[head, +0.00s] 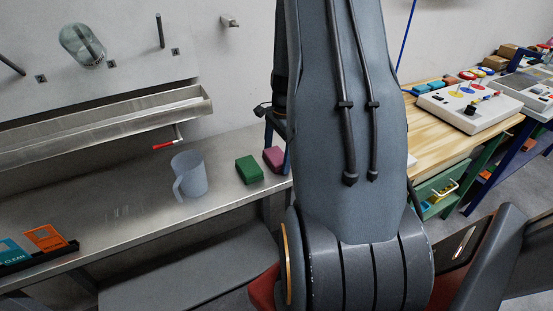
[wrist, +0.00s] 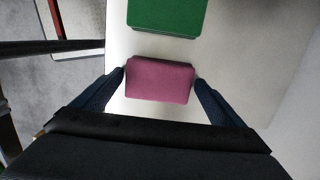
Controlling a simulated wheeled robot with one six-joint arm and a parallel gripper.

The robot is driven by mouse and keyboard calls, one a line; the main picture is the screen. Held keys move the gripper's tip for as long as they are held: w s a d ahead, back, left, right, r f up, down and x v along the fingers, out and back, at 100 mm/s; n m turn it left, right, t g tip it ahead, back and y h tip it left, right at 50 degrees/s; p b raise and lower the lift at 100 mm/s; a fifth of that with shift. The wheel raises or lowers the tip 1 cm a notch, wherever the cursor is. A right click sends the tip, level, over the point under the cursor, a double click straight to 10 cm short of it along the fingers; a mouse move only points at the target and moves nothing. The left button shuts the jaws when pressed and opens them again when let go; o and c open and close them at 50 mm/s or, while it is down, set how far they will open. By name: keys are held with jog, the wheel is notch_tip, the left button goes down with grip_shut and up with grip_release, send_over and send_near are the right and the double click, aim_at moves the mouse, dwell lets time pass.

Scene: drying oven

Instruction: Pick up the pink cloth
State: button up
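The pink cloth (wrist: 160,80), a folded block shape, lies on the metal table in the wrist view. It also shows in the head view (head: 273,158), partly hidden behind my gripper and arm. My gripper (wrist: 160,77) is open, with one dark blue finger on each side of the cloth. The fingertips are close to the cloth's left and right ends; I cannot tell whether they touch it. In the head view one blue finger (head: 287,160) shows at the cloth's right side.
A green block (head: 249,169) lies beside the cloth, also in the wrist view (wrist: 167,15). A translucent jug (head: 188,176) stands left of it on the metal table (head: 110,205). A wooden bench (head: 437,137) with a control box (head: 470,104) stands at right.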

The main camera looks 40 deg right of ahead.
aim_at(277, 155)
jog(key=c, duration=0.8)
jog(key=shift+r, duration=0.1)
notch_tip(277, 155, up, 10)
jog(key=b, duration=0.2)
jog(key=shift+b, duration=0.3)
jog(key=o, duration=0.4)
jog(key=shift+c, duration=1.6)
jog(key=shift+s, duration=0.1)
